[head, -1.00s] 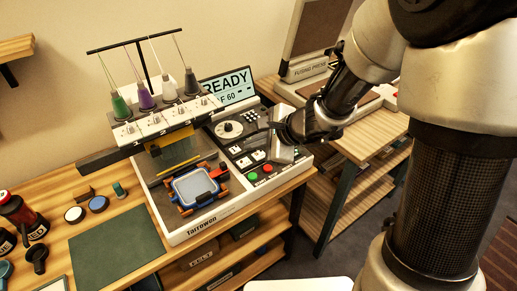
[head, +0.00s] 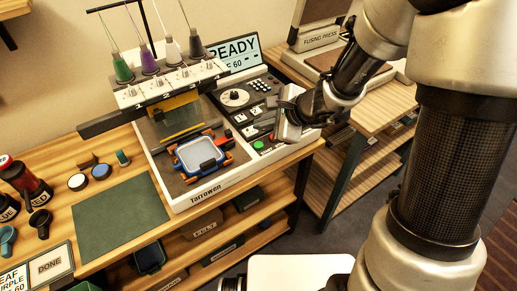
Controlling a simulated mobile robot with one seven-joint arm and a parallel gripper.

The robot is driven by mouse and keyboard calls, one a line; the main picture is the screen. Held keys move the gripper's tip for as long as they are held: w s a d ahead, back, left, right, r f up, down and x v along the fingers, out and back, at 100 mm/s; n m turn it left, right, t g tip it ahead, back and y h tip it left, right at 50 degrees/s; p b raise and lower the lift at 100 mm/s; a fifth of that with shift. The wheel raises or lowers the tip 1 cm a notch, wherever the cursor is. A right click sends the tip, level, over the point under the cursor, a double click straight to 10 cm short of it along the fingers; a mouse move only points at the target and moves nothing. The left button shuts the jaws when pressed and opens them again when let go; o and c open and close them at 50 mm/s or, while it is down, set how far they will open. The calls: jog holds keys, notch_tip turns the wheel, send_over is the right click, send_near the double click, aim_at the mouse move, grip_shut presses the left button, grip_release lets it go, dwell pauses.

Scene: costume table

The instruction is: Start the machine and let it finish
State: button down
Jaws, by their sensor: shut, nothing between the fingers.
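The embroidery machine (head: 205,190), marked Tarrowen, stands on the wooden table. Its screen (head: 232,52) reads READY above a partly hidden line ending in 60. A blue hoop with pale fabric (head: 198,153) sits in orange clamps under the needle heads. Green, purple, white and dark thread cones stand on top. The green button (head: 258,145) shows at the front of the control panel. My gripper (head: 277,136) is shut and empty over the panel, just right of the green button. It hides the red button, and I cannot tell whether it touches anything.
A DONE tray (head: 52,264) is at the front left. The fusing press (head: 318,40) stands on another table at the back right.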

aim_at(262, 147)
jog(key=shift+f+b, duration=1.8)
jog(key=shift+f, duration=0.55)
jog(key=shift+f+b, duration=0.45)
jog(key=shift+b, duration=0.2)
jog(key=shift+f+b, duration=0.35)
jog(key=shift+b, duration=0.15)
dwell(0.5)
dwell(0.3)
jog(key=shift+r+p, duration=0.6)
jog(key=shift+r, duration=0.25)
notch_tip(262, 147, up, 5)
jog(key=p, duration=0.4)
